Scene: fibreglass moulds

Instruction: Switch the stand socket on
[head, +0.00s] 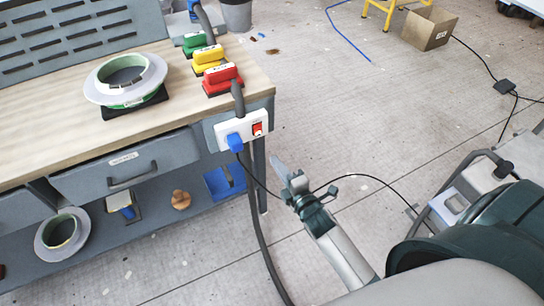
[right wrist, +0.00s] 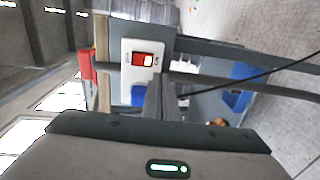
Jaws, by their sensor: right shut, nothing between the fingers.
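The stand socket (head: 243,130) is a white plate on the end of the workbench. A blue plug (head: 235,143) sits in its left part, and a red rocker switch (head: 257,129) is at its right end. In the right wrist view the socket plate (right wrist: 128,70) is ahead, with the red switch (right wrist: 143,60) in clear sight and the blue plug (right wrist: 138,96) partly hidden by a finger. My right gripper (head: 281,170) is shut and empty, apart from the socket, below and to the right of it in the head view. My left gripper is not in view.
The workbench (head: 90,133) carries a round mould (head: 125,80) and green, yellow and red blocks (head: 222,80). A dark hose (head: 256,215) and a thin black cable hang near the socket. Floor to the right is mostly clear, with a cardboard box (head: 428,28) farther off.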

